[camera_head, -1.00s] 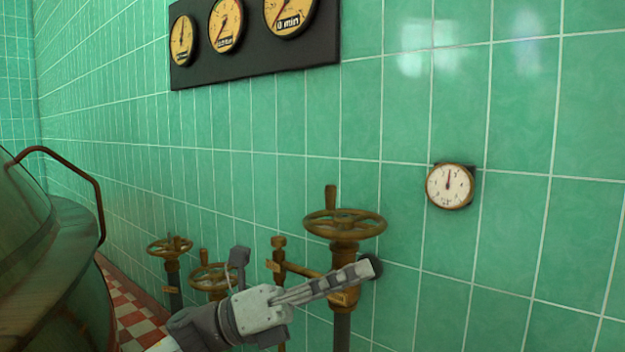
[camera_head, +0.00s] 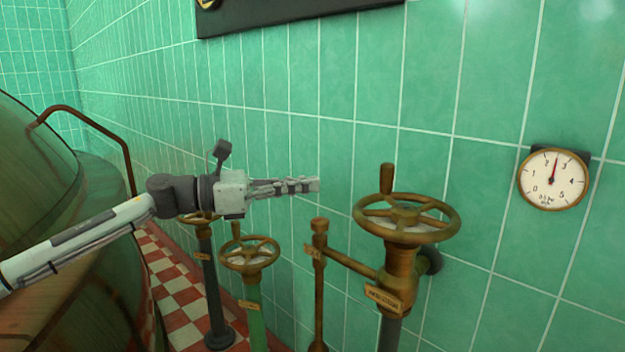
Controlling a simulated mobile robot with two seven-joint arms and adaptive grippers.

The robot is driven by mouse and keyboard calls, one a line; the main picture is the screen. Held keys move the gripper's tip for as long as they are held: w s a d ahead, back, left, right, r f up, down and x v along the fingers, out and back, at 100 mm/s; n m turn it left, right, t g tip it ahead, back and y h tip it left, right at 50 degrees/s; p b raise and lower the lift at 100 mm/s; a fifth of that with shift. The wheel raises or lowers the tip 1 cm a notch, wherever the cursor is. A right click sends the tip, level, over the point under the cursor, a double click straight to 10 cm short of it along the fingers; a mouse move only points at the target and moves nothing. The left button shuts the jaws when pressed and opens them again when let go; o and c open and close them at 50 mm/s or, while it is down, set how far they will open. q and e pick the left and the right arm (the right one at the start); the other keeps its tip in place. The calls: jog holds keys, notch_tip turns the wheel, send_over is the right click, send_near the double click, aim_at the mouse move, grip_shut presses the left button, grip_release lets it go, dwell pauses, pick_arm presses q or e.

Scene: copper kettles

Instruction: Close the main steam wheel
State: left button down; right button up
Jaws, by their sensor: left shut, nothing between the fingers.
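A large brass handwheel (camera_head: 440,228) with an upright knob on its left rim sits on a brass valve at the wall. Its tag is too small to read, so I cannot confirm that it is the main steam wheel. A smaller brass wheel (camera_head: 250,254) sits on a green pipe to its left. A third wheel (camera_head: 199,219) on a dark pipe is partly hidden behind my gripper. My left gripper (camera_head: 314,185) is shut and empty, pointing right. Its tips are left of the large wheel's knob, apart from it in the picture. My right gripper is out of view.
A round gauge (camera_head: 553,180) on the green tiled wall reads between 2 and 3. A thin brass pipe (camera_head: 319,265) stands left of the large valve. A big copper kettle (camera_head: 50,200) with a curved rail fills the left side. A dark panel (camera_head: 290,15) hangs above.

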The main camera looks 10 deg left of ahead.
pick_arm(q)
jog(key=p+x, duration=0.1)
jog(key=x, duration=1)
jog(key=shift+d+p, duration=0.3)
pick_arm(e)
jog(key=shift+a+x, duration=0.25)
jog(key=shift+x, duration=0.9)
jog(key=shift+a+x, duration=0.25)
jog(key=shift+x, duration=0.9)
pick_arm(q)
jog(key=shift+w+d, duration=0.1)
jog(key=shift+w, duration=0.05)
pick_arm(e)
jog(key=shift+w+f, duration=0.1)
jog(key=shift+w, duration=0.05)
